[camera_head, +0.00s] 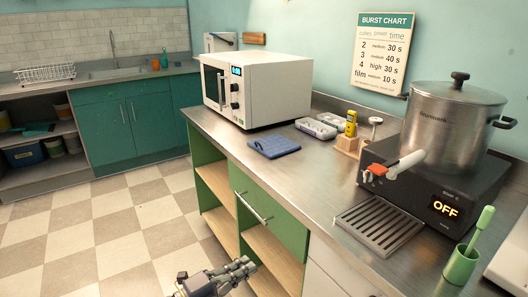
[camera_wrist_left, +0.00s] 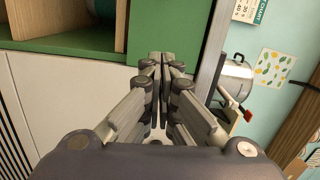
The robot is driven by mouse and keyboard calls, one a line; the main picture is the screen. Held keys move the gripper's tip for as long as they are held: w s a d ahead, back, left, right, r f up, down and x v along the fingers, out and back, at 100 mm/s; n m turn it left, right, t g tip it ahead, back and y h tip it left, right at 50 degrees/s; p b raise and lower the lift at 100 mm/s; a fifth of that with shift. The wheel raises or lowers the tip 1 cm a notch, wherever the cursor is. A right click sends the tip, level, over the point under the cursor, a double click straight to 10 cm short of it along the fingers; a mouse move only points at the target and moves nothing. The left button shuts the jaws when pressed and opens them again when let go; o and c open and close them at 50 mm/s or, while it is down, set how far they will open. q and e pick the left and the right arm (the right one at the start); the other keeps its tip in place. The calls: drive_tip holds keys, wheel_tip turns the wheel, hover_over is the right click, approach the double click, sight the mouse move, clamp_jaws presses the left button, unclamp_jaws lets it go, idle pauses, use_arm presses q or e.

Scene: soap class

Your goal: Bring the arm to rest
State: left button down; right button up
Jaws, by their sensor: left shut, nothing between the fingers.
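My left gripper (camera_head: 243,270) is at the bottom of the head view, in front of the green cabinet with open shelves and below the counter top. In the left wrist view the gripper (camera_wrist_left: 163,62) has its fingers together with nothing between them. It touches nothing that I can see, and the cabinet's green edge (camera_wrist_left: 70,45) lies beyond it. My right gripper is in neither view.
The steel counter (camera_head: 310,165) holds a white microwave (camera_head: 265,88), a folded blue cloth (camera_head: 274,146), a drain grate (camera_head: 380,226), a green cup (camera_head: 461,265) and a large pot (camera_head: 450,125) on a black heater (camera_head: 400,192) reading OFF. The checkered floor (camera_head: 120,235) is clear at the left.

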use_arm(q)
drive_tip(key=s+a+f+n+y, duration=0.3)
drive_tip(key=a+f+n+y, duration=0.35)
drive_tip(key=f+n, duration=0.4)
drive_tip(key=s+a+f+n+y, duration=0.4)
drive_tip(key=a+f+n+y, duration=0.25)
drive_tip(key=f, duration=0.65)
drive_tip(key=s+a+f+n+g+y, duration=0.1)
drive_tip(key=s+a+f+n+g, duration=0.25)
drive_tip(key=s+f, duration=0.55)
drive_tip(key=s+d+f+n+g, duration=0.1)
drive_tip(key=s+f+n+g, duration=0.2)
drive_tip(key=s, duration=0.7)
drive_tip(key=s+d+f+n+g, duration=0.1)
drive_tip(key=s+f+n+g, duration=0.15)
drive_tip(key=s+f, duration=0.55)
drive_tip(key=s+a+r+p, duration=0.1)
drive_tip(key=s+r+p, duration=0.1)
drive_tip(key=s+p, duration=0.5)
drive_tip(key=s+a+r+m+g+p, duration=0.1)
drive_tip(key=s+a+r+p, duration=0.1)
drive_tip(key=s+p, duration=0.6)
drive_tip(key=shift+s+r, duration=0.4)
drive_tip(key=shift+r, duration=0.1)
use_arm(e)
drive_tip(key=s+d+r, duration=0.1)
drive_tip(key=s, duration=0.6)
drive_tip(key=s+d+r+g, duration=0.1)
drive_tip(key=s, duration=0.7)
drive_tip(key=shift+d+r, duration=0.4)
